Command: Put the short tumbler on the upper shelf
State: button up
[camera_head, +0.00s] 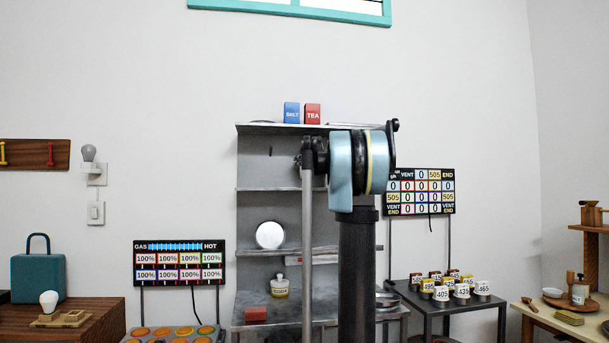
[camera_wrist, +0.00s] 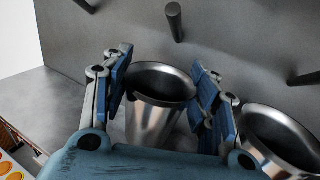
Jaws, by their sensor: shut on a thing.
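In the wrist view my gripper (camera_wrist: 161,62) is shut on a metal tumbler (camera_wrist: 152,118), one blue finger on each side. The tumbler looks roughly upright with its dark open mouth facing the camera. A second metal tumbler (camera_wrist: 279,137) is just right of the right finger, partly cut off by the frame. I cannot tell the tumblers' heights from this view. In the head view my arm hides the gripper and the held tumbler. The shelf unit (camera_head: 262,222) has a top board (camera_head: 262,129) and lower boards, with its right part behind my arm.
A blue salt tin (camera_head: 291,113) and a red tea tin (camera_head: 312,114) stand on the top board. A white round plate (camera_head: 270,235) leans lower down, above a small jar (camera_head: 280,286) and red block (camera_head: 256,314). Pegs (camera_wrist: 175,21) stick out from the grey panel near my fingers.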

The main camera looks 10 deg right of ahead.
aim_at(309, 169)
jog(key=shift+f, duration=1.75)
jog(key=shift+w, duration=0.1)
jog(key=o, duration=1.1)
jog(key=shift+f, duration=0.1)
jog(key=shift+c, duration=0.2)
jog(key=v, duration=1.2)
